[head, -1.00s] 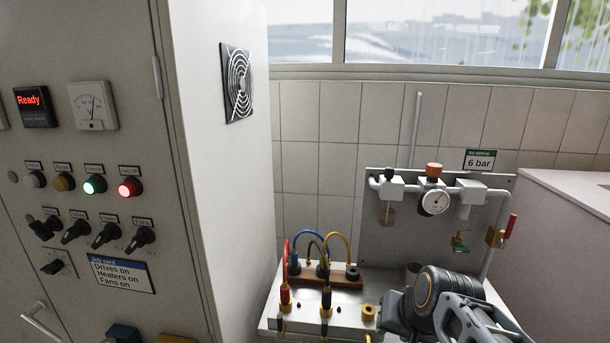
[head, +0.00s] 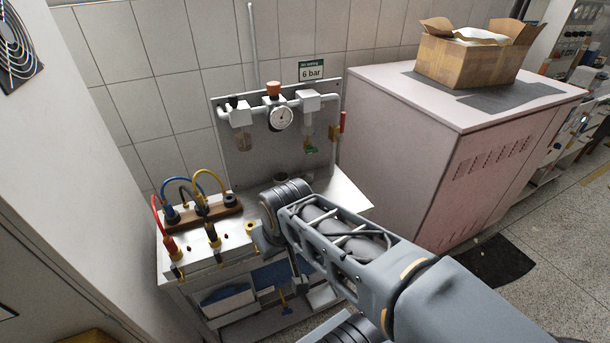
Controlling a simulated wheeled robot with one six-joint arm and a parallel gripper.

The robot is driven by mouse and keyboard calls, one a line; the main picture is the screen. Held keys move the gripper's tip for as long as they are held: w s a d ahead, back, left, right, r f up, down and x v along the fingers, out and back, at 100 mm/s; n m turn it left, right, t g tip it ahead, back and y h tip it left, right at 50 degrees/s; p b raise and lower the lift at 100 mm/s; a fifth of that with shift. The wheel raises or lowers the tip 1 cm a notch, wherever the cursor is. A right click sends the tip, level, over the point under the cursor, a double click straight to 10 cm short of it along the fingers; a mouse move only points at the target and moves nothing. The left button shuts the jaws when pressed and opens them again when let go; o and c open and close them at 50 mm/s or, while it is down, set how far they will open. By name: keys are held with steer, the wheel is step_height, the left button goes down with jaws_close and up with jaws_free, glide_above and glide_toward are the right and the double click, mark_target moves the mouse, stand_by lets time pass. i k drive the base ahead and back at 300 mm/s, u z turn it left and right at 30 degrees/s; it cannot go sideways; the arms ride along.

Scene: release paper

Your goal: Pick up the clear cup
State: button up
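I cannot make out a clear cup for certain. A small grey, round, cup-like vessel (head: 281,178) stands on the steel bench (head: 345,188), just behind my arm's wrist joint, which hides its lower part. Whether it is see-through I cannot tell. My arm reaches in from the lower right over the bench. My gripper's fingers do not show; they are hidden behind the arm or out of sight.
A panel with a pressure gauge (head: 281,117) and pipes stands behind the bench. A block with coloured cables (head: 205,206) is at left. A pink cabinet (head: 400,125) bearing an open cardboard box (head: 465,62) stands at right. Clear floor lies at far right.

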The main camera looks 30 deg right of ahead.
mark_target(307, 170)
steer(key=z, duration=2.6)
steer(key=i, duration=0.8)
steer(key=u, duration=3.2)
